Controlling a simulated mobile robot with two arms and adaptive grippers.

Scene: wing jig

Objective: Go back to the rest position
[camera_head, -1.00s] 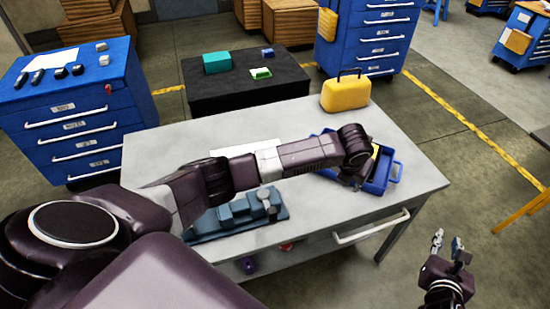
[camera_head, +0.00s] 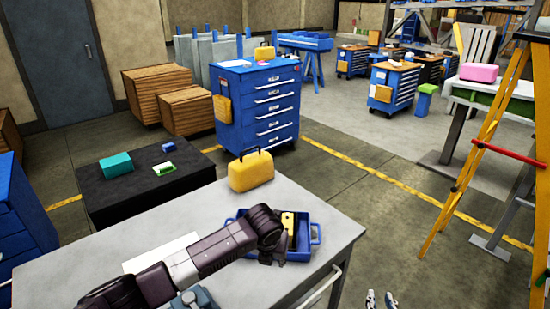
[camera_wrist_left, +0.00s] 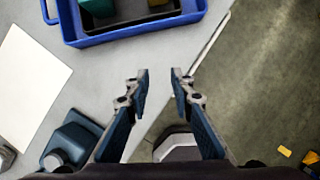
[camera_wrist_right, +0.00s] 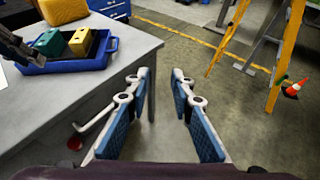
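My left arm reaches over the grey table (camera_head: 75,265). My left gripper (camera_head: 272,258) points down beside the blue tray (camera_head: 300,256), partly hidden by its own wrist. In the left wrist view the left gripper (camera_wrist_left: 159,74) is open and empty, with the tray (camera_wrist_left: 130,34) just ahead of it. My right gripper (camera_head: 380,299) shows only its fingertips at the bottom of the head view, off the table's right side. In the right wrist view the right gripper (camera_wrist_right: 161,73) is open and empty, beside the table edge.
The tray holds a green block (camera_wrist_right: 48,41) and a yellow block (camera_wrist_right: 81,41). A yellow case (camera_head: 250,172) stands behind it. A blue-grey fixture (camera_wrist_left: 72,142) and a white sheet (camera_wrist_left: 28,85) lie on the table. A yellow ladder (camera_head: 480,140) stands right; floor between is clear.

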